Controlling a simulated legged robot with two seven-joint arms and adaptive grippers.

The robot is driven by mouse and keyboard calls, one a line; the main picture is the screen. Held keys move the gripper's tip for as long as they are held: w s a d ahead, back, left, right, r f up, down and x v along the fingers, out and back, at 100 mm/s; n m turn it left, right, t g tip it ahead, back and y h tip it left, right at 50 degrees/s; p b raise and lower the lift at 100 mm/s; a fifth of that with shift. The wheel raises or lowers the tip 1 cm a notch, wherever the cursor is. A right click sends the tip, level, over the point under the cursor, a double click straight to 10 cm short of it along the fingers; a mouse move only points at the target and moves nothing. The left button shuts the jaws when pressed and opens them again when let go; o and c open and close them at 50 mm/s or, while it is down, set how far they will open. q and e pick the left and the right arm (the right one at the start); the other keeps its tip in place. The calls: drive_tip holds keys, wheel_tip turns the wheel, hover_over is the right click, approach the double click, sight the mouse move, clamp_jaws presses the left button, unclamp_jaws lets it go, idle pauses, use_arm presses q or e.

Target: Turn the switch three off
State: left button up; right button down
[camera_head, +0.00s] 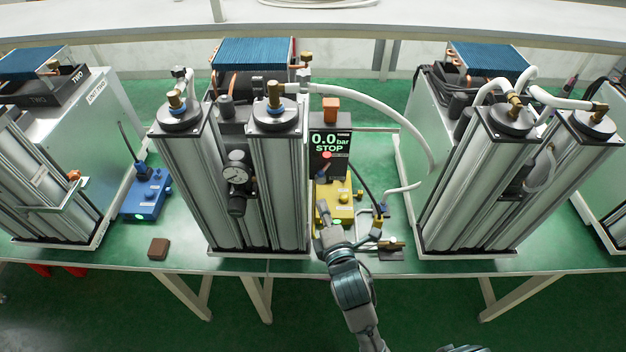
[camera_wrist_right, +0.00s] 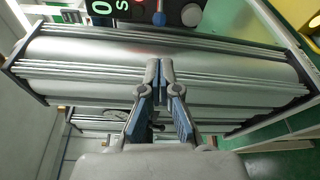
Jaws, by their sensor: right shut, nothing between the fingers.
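A yellow switch box (camera_head: 343,212) stands on the green bench between two column units. A small lever with a blue part (camera_head: 321,172) rises by its back left, below a red spot on the display. No label "three" is readable on it. My right gripper (camera_head: 325,206) is shut and empty, over the box's left side and hiding part of it. In the right wrist view its fingertips (camera_wrist_right: 159,64) are together in front of a silver column. A blue-tipped lever (camera_wrist_right: 158,18) shows beyond them, apart in the picture. My left gripper is not in view.
A display (camera_head: 329,143) reads 0.0 bar STOP. Silver column units stand left (camera_head: 215,185) and right (camera_head: 470,185) of the yellow box. A white hose (camera_head: 385,112) arches behind. A blue switch box (camera_head: 146,196) and a brown block (camera_head: 158,249) sit further left.

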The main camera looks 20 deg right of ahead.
sight(325, 169)
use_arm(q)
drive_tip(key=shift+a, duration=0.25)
use_arm(e)
drive_tip(key=shift+w+a, duration=0.1)
drive_tip(key=shift+a, duration=0.05)
drive_tip(key=w, duration=1)
drive_tip(key=shift+f, duration=0.4)
drive_tip(key=shift+d, duration=0.25)
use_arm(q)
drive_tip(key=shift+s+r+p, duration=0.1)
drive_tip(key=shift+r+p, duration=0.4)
use_arm(e)
drive_tip(key=shift+s+d+n+y, duration=0.25)
drive_tip(key=shift+n+y, duration=0.15)
drive_tip(key=shift+y, duration=0.3)
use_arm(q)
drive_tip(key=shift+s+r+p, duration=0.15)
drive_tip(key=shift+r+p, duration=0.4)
use_arm(e)
drive_tip(key=shift+s+n+y, duration=0.2)
drive_tip(key=shift+n+y, duration=0.2)
drive_tip(key=shift+y, duration=0.1)
